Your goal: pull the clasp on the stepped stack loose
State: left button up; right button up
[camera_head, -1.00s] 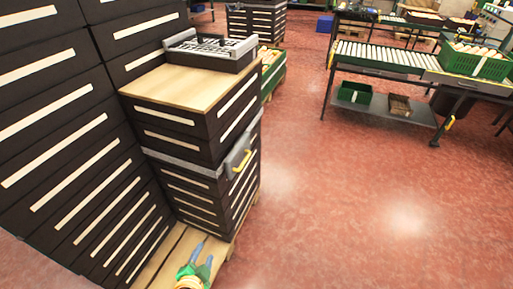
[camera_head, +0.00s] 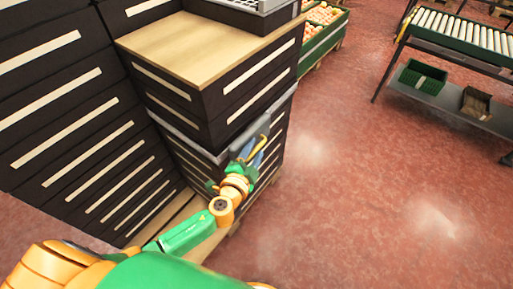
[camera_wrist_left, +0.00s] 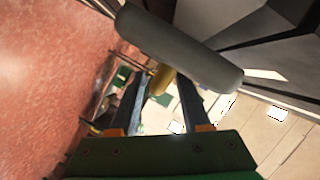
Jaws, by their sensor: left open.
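The stepped stack (camera_head: 215,92) is made of dark crates with pale label strips and a wooden top. A grey strap (camera_head: 186,140) runs around it. The clasp (camera_head: 262,127) is a grey plate with a yellow handle on the stack's right face, partly hidden by my left gripper (camera_head: 250,152). In the left wrist view the clasp's grey body (camera_wrist_left: 180,45) lies across the front of my left gripper (camera_wrist_left: 160,80). The yellow handle (camera_wrist_left: 160,79) shows between its open fingers; contact cannot be told. My right gripper is not in view.
A taller wall of dark crates (camera_head: 70,110) stands left of the stack. A wooden pallet (camera_head: 170,217) is under the stack. A green bin of oranges (camera_head: 322,32) stands behind it. A roller conveyor (camera_head: 455,32) is at the upper right. The red floor between is clear.

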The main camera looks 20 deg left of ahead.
pick_arm(q)
jog(key=shift+w+f, duration=0.15)
jog(key=shift+w, duration=0.35)
grip_shut()
dwell(1.1)
